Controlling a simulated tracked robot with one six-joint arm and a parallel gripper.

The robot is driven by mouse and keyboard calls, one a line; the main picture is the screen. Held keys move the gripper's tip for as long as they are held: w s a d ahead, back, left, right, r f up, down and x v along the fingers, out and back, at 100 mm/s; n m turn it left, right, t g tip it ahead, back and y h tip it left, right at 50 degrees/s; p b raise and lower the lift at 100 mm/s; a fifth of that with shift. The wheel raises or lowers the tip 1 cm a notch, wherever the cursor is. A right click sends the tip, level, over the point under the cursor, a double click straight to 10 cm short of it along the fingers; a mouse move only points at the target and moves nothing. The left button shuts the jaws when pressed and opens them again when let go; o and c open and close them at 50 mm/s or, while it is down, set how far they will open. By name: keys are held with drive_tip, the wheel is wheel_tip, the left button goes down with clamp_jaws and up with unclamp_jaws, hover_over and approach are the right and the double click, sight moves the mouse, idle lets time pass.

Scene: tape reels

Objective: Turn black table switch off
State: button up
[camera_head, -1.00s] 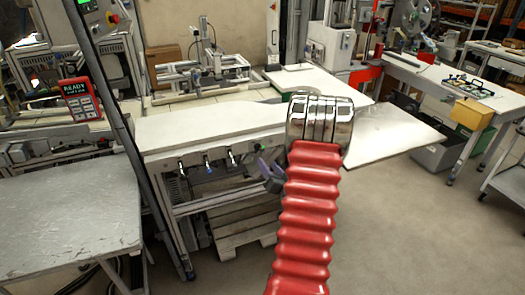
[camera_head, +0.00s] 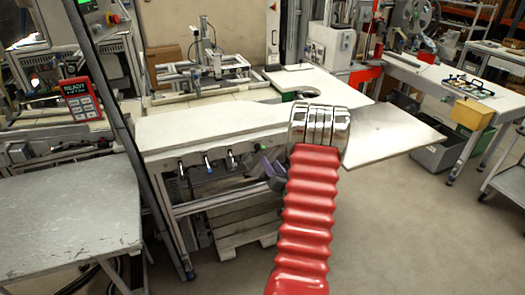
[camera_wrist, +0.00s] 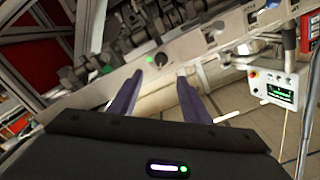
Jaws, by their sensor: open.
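A black round knob (camera_wrist: 161,59), which looks like the black table switch, sits on the light front rail of the table, with a lit green lamp (camera_wrist: 150,58) just left of it. My gripper (camera_wrist: 159,76) is open in the wrist view, its two purple fingers pointing at the rail. The knob shows in the gap beyond the fingertips, and I see no contact. In the head view my gripper (camera_head: 266,166) is at the front edge of the white table (camera_head: 205,123), partly hidden behind my red arm. I cannot make out the knob there.
A wooden pallet (camera_head: 235,238) lies under the table. A grey worktable (camera_head: 70,215) stands at left. A control box with a screen (camera_wrist: 275,88) hangs at right.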

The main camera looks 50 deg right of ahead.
sight(260, 148)
drive_tip(key=x, duration=1)
drive_tip(key=shift+c, duration=0.3)
drive_tip(key=c, duration=0.9)
drive_tip(key=shift+d, duration=0.2)
drive_tip(key=shift+c, duration=0.4)
drive_tip(key=shift+a, duration=0.15)
